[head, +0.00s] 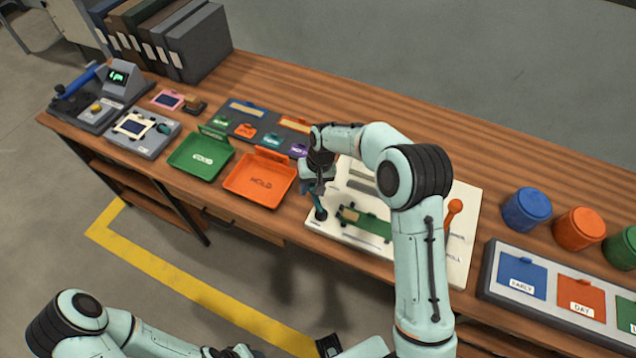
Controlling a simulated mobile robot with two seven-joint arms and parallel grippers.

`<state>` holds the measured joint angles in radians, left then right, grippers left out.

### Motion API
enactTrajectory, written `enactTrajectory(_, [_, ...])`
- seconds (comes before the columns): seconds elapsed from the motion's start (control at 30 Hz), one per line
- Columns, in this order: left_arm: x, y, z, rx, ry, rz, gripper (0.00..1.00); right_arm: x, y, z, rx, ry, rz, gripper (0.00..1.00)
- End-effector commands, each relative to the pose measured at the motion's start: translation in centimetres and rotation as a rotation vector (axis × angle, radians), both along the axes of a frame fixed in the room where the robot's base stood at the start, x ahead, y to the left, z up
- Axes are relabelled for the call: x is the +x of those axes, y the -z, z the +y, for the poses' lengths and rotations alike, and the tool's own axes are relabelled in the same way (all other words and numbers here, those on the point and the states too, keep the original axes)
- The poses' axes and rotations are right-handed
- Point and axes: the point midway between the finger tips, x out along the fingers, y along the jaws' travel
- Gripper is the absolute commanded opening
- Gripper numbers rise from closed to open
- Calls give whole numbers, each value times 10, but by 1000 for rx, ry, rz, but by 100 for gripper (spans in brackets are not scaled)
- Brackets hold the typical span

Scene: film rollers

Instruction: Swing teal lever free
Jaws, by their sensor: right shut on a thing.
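The teal lever (320,212) stands at the left front corner of a white board (460,262). My right gripper (318,190) reaches down over the lever and is shut on its upper part, which the fingers mostly hide. A green piece (365,222) lies on the board to the right of the lever. An orange-knobbed lever (453,212) stands at the board's right side. My right forearm covers part of the board between them. My left arm is low at the bottom left; its gripper (238,351) is partly cut off by the lower edge, and its jaws are unclear.
An orange tray (235,190) and a green tray (180,165) lie left of the lever. Blue (527,210) and orange (578,229) canisters stand at right, behind a labelled rack (490,283). Small devices and binders fill the far left. The table's back strip is clear.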

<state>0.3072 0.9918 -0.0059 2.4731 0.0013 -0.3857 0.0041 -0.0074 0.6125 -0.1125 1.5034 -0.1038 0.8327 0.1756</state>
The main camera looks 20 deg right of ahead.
Motion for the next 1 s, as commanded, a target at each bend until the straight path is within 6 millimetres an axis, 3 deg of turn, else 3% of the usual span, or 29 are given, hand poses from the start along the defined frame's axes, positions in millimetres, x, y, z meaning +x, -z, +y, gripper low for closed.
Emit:
enactTrajectory(0.4, [6,-10,0,0,0,-8,43,-2,0,19,1,-253,1,0])
enactTrajectory(1.0, [7,-11,0,0,0,-9,43,-3,1,23,0,-315,1,0])
